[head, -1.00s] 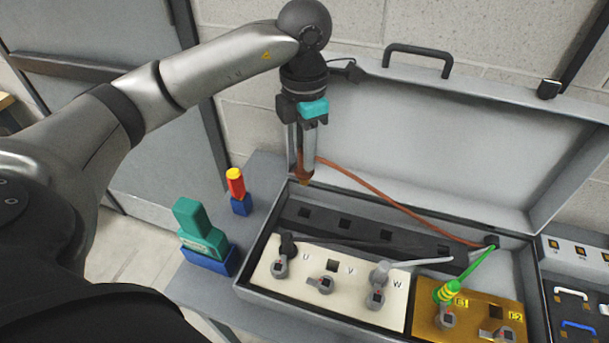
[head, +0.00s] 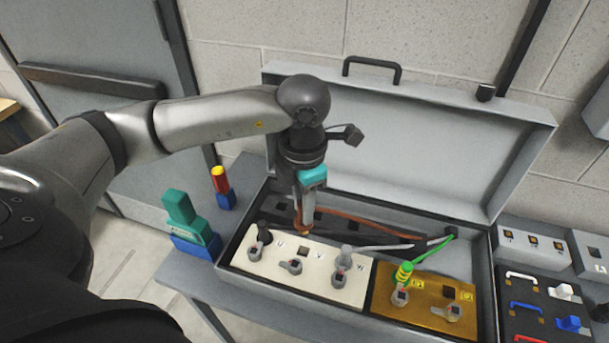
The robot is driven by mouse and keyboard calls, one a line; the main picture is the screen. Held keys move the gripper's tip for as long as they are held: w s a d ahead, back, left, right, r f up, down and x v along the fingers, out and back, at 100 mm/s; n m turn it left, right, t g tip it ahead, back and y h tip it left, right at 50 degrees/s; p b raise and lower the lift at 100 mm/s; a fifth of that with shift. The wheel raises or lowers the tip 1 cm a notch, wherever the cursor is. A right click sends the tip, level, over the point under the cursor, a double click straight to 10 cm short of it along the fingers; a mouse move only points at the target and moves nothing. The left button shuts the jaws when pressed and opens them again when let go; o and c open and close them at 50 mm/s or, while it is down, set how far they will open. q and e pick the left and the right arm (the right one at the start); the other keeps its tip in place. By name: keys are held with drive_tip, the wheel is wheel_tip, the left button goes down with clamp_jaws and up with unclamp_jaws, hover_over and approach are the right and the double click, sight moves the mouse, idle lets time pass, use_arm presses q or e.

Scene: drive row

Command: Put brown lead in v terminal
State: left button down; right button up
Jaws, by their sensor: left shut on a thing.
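My left gripper (head: 308,200) comes down from above and is shut on the end of the brown lead (head: 365,222). The lead's tip is just above the back of the white terminal block (head: 320,283), close to the V hole (head: 302,250). I cannot tell whether the tip touches the block. The brown cable runs right to the case's back right corner. My right gripper is not in view.
The open case lid (head: 420,140) rises behind.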

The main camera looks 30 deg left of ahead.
use_arm(q)
drive_tip(key=shift+s+d+f, duration=0.1)
drive_tip(key=shift+f, duration=0.15)
drive_tip(key=shift+f+b, duration=0.4)
drive_tip(key=shift+f, duration=0.1)
drive_tip(key=shift+a+f, duration=0.2)
drive_tip(key=shift+f, duration=0.15)
drive_tip(key=shift+f+b, duration=0.3)
drive_tip(key=shift+b, duration=0.15)
drive_tip(key=shift+f+b, duration=0.35)
drive_tip(key=shift+f, duration=0.35)
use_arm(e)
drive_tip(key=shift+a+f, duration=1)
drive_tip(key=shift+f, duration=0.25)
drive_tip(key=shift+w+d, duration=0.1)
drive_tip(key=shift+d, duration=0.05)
use_arm(q)
drive_tip(key=shift+f, duration=0.15)
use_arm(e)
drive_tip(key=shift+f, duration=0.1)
